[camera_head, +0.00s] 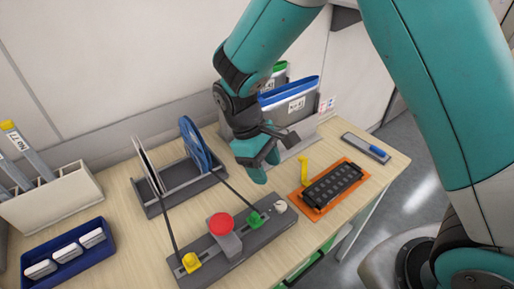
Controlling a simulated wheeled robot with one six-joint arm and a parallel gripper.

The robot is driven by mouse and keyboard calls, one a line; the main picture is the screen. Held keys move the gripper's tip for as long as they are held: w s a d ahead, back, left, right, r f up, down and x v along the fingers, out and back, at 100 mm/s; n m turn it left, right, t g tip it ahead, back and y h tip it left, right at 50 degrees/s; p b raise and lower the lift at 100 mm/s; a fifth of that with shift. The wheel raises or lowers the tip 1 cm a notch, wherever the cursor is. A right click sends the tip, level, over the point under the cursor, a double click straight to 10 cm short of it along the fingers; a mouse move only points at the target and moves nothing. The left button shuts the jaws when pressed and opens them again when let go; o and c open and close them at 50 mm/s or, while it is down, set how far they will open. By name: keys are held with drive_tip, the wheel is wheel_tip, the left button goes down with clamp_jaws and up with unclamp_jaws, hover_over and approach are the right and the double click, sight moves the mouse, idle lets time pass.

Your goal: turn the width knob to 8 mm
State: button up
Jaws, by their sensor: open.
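A long grey fixture (214,262) lies at the front of the wooden table. It carries a yellow part (191,262) at its left end, a red round cap (220,223) on a grey block in the middle, and a green part (255,219) towards the right. A small pale round knob (280,206) sits at its right end. No width marks can be read at this size, so the knob's setting cannot be told. My gripper (266,168) is open, pointing down above the table, behind and a little left of the pale knob, apart from it.
Dark strips rise from the fixture to a grey rack (153,209) holding a blue reel (195,144). An orange mat (312,213) with a black tray (332,186) and a yellow piece (304,170) lies right. Grey bins stand behind my gripper. A blue box (65,262) is front left.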

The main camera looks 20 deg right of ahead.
drive_tip(key=v, duration=0.6)
drive_tip(key=shift+r, duration=0.15)
drive_tip(key=s+r+t+y, duration=0.1)
drive_tip(key=s+r+y, duration=0.2)
drive_tip(key=s, duration=0.6)
drive_tip(key=s+r+m+t+y, duration=0.1)
drive_tip(key=s+r+t+y, duration=0.1)
drive_tip(key=s+r+y, duration=0.2)
drive_tip(key=s+r, duration=0.3)
drive_tip(key=s, duration=0.2)
drive_tip(key=shift+d+r, duration=0.15)
drive_tip(key=shift+r, duration=0.15)
